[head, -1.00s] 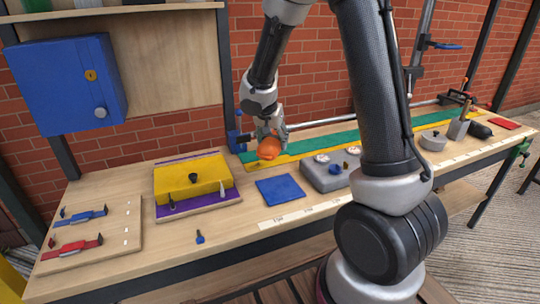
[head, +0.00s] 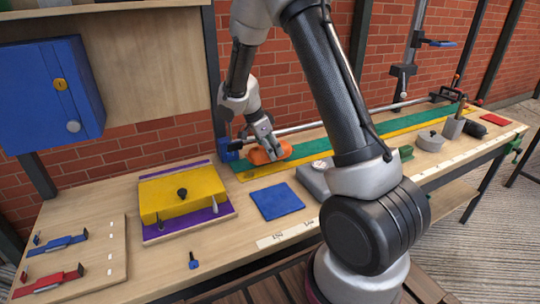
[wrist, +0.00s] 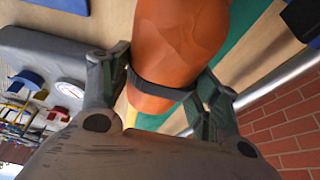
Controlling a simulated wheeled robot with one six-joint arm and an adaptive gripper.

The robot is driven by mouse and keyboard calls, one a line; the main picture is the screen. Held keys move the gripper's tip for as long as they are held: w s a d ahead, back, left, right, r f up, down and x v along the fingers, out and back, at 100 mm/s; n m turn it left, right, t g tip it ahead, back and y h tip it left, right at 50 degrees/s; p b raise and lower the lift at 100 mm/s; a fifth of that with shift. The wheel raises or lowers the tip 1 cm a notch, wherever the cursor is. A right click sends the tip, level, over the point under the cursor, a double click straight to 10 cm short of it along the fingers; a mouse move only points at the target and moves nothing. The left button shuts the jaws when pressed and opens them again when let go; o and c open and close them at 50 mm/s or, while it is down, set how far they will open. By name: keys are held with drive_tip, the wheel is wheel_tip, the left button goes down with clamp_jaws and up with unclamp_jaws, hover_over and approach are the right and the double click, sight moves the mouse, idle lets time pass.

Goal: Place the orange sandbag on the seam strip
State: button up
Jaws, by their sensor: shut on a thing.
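The orange sandbag (head: 270,153) is between the fingers of my gripper (head: 266,147), near the left end of the long strip at the back of the bench. In the wrist view, my gripper (wrist: 158,88) is shut on the orange sandbag (wrist: 180,40), with a dark band around the bag between the fingers. The seam strip (head: 310,148) is green with a yellow front edge and runs along the bench. The bag appears over or on the strip; whether it touches it cannot be told.
A blue square pad (head: 277,201) lies in front of the strip. A grey box with gauges (head: 314,181) stands to its right, partly behind my arm. A yellow block on a purple base (head: 182,193) is at left. A metal bar (head: 305,126) runs behind the strip.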

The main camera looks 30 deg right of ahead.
drive_tip(key=shift+f, duration=1.45)
drive_tip(key=o, duration=1.8)
drive_tip(key=shift+f, duration=0.1)
drive_tip(key=shift+c, duration=0.2)
